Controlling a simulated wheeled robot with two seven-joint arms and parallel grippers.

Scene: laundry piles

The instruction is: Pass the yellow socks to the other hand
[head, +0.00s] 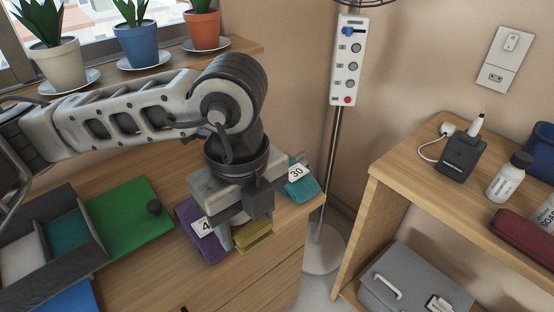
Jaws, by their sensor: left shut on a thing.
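The yellow socks (256,240) are a small folded bundle near the right end of the wooden dresser top (145,262). My left gripper (243,230) points down over them and is shut on them. The gripper body and fingers hide part of the bundle. I cannot tell whether the socks still touch the dresser top. My right gripper is not in the head view.
Purple folded cloth (207,246) with a number tag lies just left of the socks; teal cloth (304,192) tagged 30 lies behind right. A grey divided box (62,270) and green panel (130,218) are at left. A fan pole (331,190) and wooden shelf (385,170) stand right.

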